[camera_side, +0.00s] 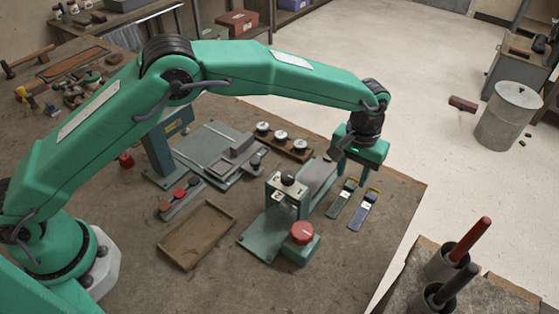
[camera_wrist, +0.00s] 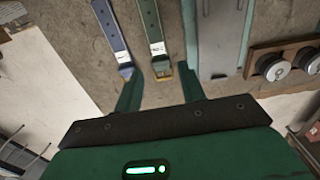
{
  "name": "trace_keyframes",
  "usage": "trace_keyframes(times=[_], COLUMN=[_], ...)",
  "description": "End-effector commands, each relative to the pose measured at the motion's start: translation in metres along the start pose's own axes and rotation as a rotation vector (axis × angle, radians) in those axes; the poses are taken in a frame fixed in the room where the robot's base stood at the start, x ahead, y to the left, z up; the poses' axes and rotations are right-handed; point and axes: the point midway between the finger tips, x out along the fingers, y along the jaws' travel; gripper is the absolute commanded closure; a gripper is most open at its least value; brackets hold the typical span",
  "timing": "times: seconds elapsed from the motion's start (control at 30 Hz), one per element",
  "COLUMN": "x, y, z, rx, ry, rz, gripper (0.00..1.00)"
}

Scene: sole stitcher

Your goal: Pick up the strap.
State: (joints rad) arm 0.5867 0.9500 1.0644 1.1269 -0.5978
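Two straps lie side by side on the brown worktop at its right end. One is dark green (camera_side: 341,199) and the other is blue (camera_side: 362,213). In the wrist view the green strap (camera_wrist: 150,28) has a brass buckle at its near end, between my finger lines. The blue strap (camera_wrist: 113,30) is to its left. Both carry small white labels. My gripper (camera_side: 362,162) is above the worktop near the buckle ends of the straps. In the wrist view my gripper (camera_wrist: 162,84) has its fingers wide apart, with nothing held.
A grey-green stitcher with a long bed (camera_side: 318,180) and red button (camera_side: 302,233) stands just left of the straps. A rack of spools (camera_side: 281,137) is behind it. An empty brown tray (camera_side: 197,235) lies farther left. The worktop's right edge is close to the straps.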

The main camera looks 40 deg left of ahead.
Motion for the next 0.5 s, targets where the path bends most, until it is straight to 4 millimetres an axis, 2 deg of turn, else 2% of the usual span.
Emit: trace_keyframes(times=[0.3, 0.5], x=[0.035, 0.04], y=[-0.001, -0.001], z=[0.001, 0.001], rx=[0.0, 0.0], ry=[-0.001, -0.001], rz=[-0.001, 0.0], gripper=[0.6, 0.6])
